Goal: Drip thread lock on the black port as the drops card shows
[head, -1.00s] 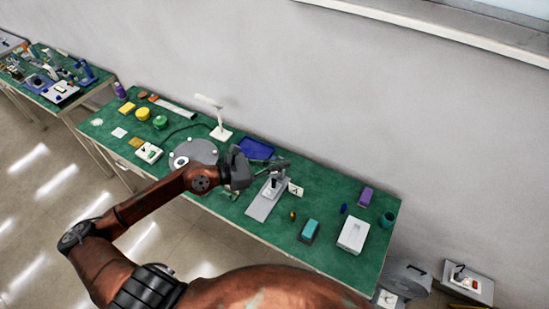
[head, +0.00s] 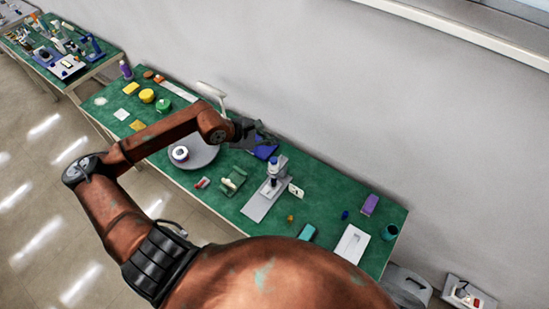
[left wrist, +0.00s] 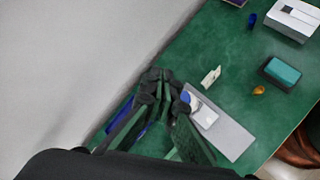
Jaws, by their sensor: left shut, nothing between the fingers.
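A grey stand (head: 262,203) is on the green table, with a grey plate and an upright part. A white and blue-topped piece (head: 273,168) stands at its upright end, with a dark part below it. I cannot clearly make out the black port. A small white card (head: 296,190) with a dark mark stands just right of the stand; it also shows in the left wrist view (left wrist: 211,76). My left gripper (head: 264,136) is shut and empty, above and behind the stand, over a blue tray. Its fingers show in the left wrist view (left wrist: 160,76). My right gripper is not in view.
The blue tray (head: 265,151) lies behind the stand. A round grey disc (head: 205,157) with a white ring and a white lamp (head: 212,91) are to the left. A teal block (head: 306,232), white box (head: 351,244) and small amber item (head: 291,218) lie right.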

